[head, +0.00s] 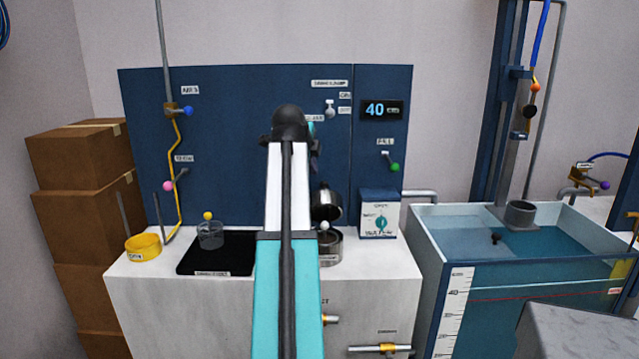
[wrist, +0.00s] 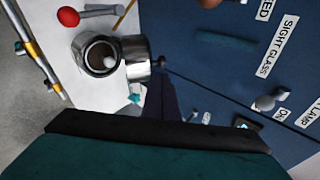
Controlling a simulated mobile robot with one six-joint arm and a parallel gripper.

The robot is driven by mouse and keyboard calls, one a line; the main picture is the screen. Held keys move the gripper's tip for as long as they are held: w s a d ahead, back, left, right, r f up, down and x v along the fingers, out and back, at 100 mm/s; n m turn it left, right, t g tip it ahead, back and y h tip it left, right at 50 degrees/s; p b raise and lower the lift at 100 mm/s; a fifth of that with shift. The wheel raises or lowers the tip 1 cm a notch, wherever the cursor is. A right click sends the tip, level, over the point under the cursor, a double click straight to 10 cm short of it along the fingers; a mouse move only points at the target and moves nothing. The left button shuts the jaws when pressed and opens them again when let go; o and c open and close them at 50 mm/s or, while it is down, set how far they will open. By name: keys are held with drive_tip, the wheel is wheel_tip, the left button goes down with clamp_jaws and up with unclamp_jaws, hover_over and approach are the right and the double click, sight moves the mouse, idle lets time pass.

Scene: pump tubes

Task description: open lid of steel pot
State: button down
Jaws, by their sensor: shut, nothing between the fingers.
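The steel pot (head: 330,250) stands on the white counter right of my arm, which partly covers it. Its steel lid (head: 326,203) stands tilted up at the back, and the pot's mouth is uncovered. In the wrist view I look into the open pot (wrist: 84,62), with a whitish ball at its mouth. The lid (wrist: 136,58) stands up along its right side. My gripper (wrist: 161,92) shows as dark, closed fingers just below the lid, near a small black knob; I cannot tell whether they touch. In the head view my arm hides most of the gripper.
A blue panel (head: 225,130) with valves and labels stands behind the counter. A black plate (head: 215,262) with a glass beaker (head: 210,235) and a yellow dish (head: 143,248) lie left. A dial box (head: 379,215) is close right of the pot. A water tank (head: 520,270) stands farther right.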

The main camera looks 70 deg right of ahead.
sight(321, 184)
drive_tip(key=shift+d, duration=0.1)
drive_tip(key=shift+p+x, duration=0.4)
drive_tip(key=shift+x, duration=4.5)
drive_tip(key=shift+w+d+r+p, duration=0.1)
drive_tip(key=shift+w+d+p, duration=0.05)
drive_tip(key=shift+d+p, duration=0.15)
